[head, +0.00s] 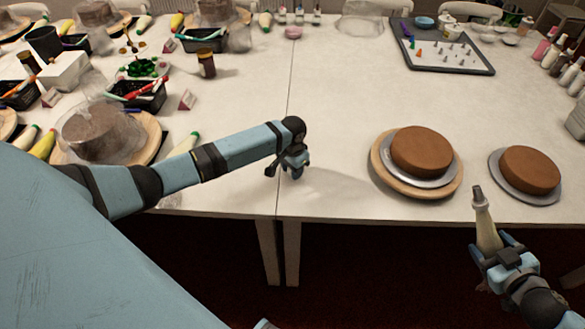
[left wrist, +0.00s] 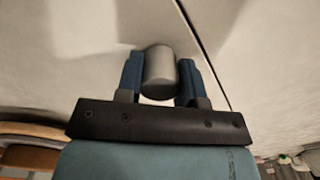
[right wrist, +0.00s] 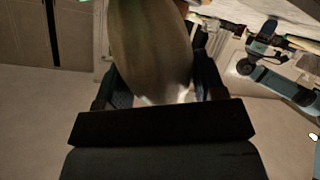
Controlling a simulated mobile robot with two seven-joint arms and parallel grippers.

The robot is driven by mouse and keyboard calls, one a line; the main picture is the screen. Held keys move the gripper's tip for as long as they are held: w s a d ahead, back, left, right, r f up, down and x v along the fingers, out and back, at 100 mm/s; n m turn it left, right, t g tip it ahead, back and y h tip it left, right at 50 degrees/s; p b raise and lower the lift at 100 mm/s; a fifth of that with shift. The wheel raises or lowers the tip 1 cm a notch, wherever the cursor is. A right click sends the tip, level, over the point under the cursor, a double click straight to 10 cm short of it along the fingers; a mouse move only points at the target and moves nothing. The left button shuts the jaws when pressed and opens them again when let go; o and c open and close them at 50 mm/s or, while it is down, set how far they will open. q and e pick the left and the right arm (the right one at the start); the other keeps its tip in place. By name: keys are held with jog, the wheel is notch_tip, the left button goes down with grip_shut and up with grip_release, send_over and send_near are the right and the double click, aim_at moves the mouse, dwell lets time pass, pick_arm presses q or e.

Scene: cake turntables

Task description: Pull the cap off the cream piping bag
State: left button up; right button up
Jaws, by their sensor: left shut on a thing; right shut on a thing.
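The cream piping bag (head: 487,234) points upward in the head view, with a grey tip (head: 479,196) at its upper end. My right gripper (head: 493,248) is shut on the bag, in front of the table edge at the right. The bag also fills the upper middle of the right wrist view (right wrist: 150,45), between the fingers. My left gripper (head: 294,168) is over the table near the seam. In the left wrist view it is shut on a short grey cylinder (left wrist: 159,68), which looks like the cap. It is well apart from the bag.
A brown cake stands on a turntable (head: 382,177) at the right, and another on a grey board (head: 541,199). A covered cake (head: 100,130) stands at the left, near my left arm. A tray of nozzles (head: 420,65) is at the back right. The table's middle is clear.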

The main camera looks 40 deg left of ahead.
pick_arm(q)
jog(key=shift+f, duration=0.15)
jog(key=o, duration=1)
pick_arm(e)
jog(key=shift+r, duration=0.2)
pick_arm(q)
notch_tip(320, 180, up, 6)
jog(key=p, duration=0.7)
jog(key=shift+p, duration=0.3)
pick_arm(e)
notch_tip(320, 180, up, 7)
jog(key=shift+r, duration=0.2)
jog(key=shift+f, duration=0.1)
